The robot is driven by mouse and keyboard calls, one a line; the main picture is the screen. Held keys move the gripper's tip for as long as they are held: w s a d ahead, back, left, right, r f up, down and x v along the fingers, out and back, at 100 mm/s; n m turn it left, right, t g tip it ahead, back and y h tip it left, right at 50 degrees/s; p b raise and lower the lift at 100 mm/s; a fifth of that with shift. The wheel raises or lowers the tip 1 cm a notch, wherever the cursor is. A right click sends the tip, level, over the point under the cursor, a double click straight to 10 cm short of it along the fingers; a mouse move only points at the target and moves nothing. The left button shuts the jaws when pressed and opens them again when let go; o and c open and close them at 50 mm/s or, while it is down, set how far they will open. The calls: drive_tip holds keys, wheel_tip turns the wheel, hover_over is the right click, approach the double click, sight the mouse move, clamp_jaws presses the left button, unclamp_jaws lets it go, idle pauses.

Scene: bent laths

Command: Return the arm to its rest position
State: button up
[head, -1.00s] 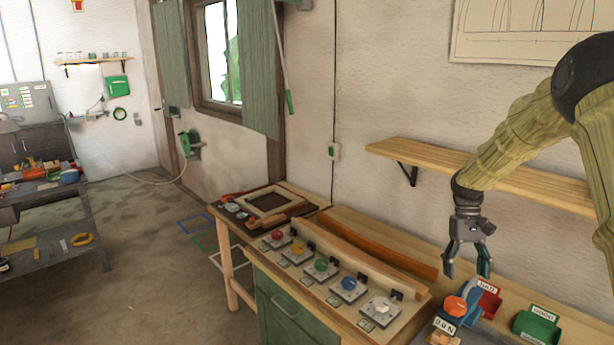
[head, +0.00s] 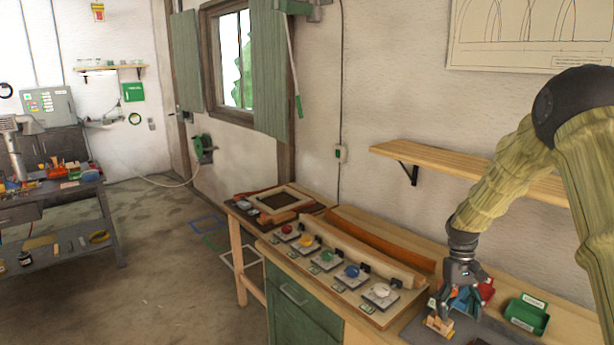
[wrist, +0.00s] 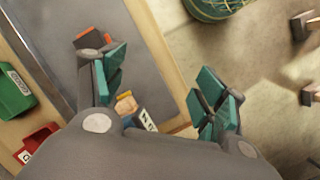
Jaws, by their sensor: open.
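My gripper (head: 450,312) hangs low over the right part of the workbench, at the end of my arm. In the wrist view its teal-padded fingers (wrist: 166,88) stand wide apart with nothing between them. Below them lie a grey surface and part of a small wooden piece (wrist: 126,103) beside a black-and-white label (wrist: 147,120). An orange piece (wrist: 90,38) shows just past the left finger. I cannot tell whether the gripper touches anything; it hides part of the items under it in the head view.
A red bin (head: 486,289) and a green bin (head: 527,314) stand close to the right of my gripper. A row of coloured knobs on plates (head: 352,272) lies to its left. A wall shelf (head: 480,170) juts out behind my arm. Floor (head: 150,290) is open at left.

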drive_tip(key=s+a+f+t, duration=0.1)
drive_tip(key=s+a+f, duration=0.4)
drive_tip(key=s+f, duration=0.55)
drive_tip(key=s+a+f+t, duration=0.1)
drive_tip(key=s+a+f, duration=0.6)
drive_tip(key=f, duration=0.7)
drive_tip(key=s+a+f+t, duration=0.1)
drive_tip(key=s+a+f, duration=0.2)
drive_tip(key=s, duration=1)
drive_tip(key=s+a+f+t, duration=0.1)
drive_tip(key=s+a+f, duration=0.15)
drive_tip(key=s, duration=0.95)
wheel_tip(320, 180, down, 9)
drive_tip(key=b, duration=0.9)
drive_tip(key=shift+b, duration=0.35)
